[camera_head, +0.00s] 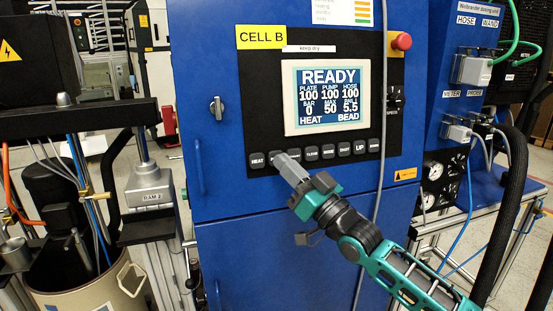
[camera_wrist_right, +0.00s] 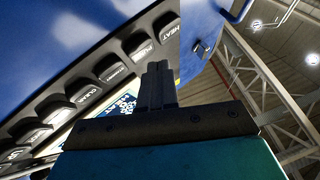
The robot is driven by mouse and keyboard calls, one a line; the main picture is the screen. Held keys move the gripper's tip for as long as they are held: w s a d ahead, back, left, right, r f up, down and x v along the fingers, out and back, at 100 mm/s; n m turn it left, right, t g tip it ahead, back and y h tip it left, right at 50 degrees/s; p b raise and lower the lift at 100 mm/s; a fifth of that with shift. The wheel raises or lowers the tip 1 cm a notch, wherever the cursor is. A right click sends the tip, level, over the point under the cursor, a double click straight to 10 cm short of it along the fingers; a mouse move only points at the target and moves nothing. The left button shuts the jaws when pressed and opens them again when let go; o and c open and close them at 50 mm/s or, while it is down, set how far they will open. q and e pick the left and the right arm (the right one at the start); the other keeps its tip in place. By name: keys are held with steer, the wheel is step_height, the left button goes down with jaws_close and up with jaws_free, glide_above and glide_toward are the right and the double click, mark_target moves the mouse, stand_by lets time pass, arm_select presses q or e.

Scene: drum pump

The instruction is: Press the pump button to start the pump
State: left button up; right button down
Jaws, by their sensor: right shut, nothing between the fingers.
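A row of dark buttons runs along the black panel under the screen (camera_head: 328,97), which reads READY. The HEAT button (camera_head: 257,160) is at the left end of the row; it also shows in the right wrist view (camera_wrist_right: 168,25). The second button, by its place the pump button (camera_wrist_right: 138,45), is mostly hidden behind my fingers in the head view. My right gripper (camera_head: 284,159) is shut and empty, its fingertips at the second button. In the wrist view the fingertips (camera_wrist_right: 157,68) lie just below that button. I cannot tell whether they touch it.
A red knob (camera_head: 401,41) sits at the panel's upper right. A rotary switch (camera_head: 217,108) is on the blue cabinet (camera_head: 215,165) to the left. A grey cable hangs down the cabinet front right of the gripper. A drum (camera_head: 95,290) stands at lower left.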

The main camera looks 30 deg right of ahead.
steer(key=shift+w, duration=0.1)
steer(key=shift+w, duration=0.3)
steer(key=shift+w+d+f, duration=0.15)
steer(key=shift+w, duration=0.25)
stand_by(0.6)
steer(key=shift+s, duration=0.1)
steer(key=shift+s+p, duration=0.45)
steer(key=shift+s, duration=0.25)
steer(key=shift+s+a+r, duration=0.1)
steer(key=shift+a+r, duration=0.1)
steer(key=s+p, duration=0.2)
steer(key=s, duration=0.1)
steer(key=s+a+p, duration=0.1)
steer(key=shift+s+r, duration=0.3)
steer(key=shift+r, duration=0.1)
